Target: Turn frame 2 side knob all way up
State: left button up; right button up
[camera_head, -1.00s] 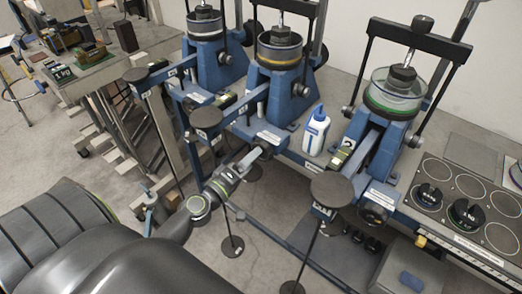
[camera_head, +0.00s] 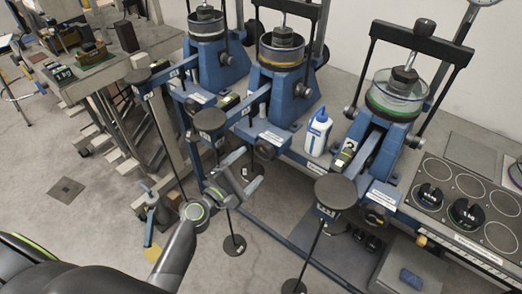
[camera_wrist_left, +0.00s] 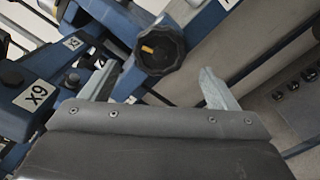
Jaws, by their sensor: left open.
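Frame 2 appears to be the middle blue lever frame (camera_head: 290,97). A dark side knob (camera_head: 266,150) shows at its front edge, small in the head view. The left wrist view shows a black, lobed knob (camera_wrist_left: 161,50) with an orange mark towards its upper left. My left gripper (camera_head: 246,170) is in front of and just below the knob in the head view. In the left wrist view its two fingers (camera_wrist_left: 157,73) are apart and empty, with the knob beyond the gap between them. I see no contact with the knob. My right gripper is not in view.
A white bottle (camera_head: 317,134) stands on the bench. Another side knob (camera_head: 376,215) is on the right frame.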

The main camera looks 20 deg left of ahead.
aim_at(262, 154)
pick_arm(q)
jog(key=x, duration=0.8)
jog(key=shift+s+f, duration=0.1)
jog(key=shift+f, duration=0.05)
jog(key=c, duration=1.2)
jog(key=shift+c, duration=0.2)
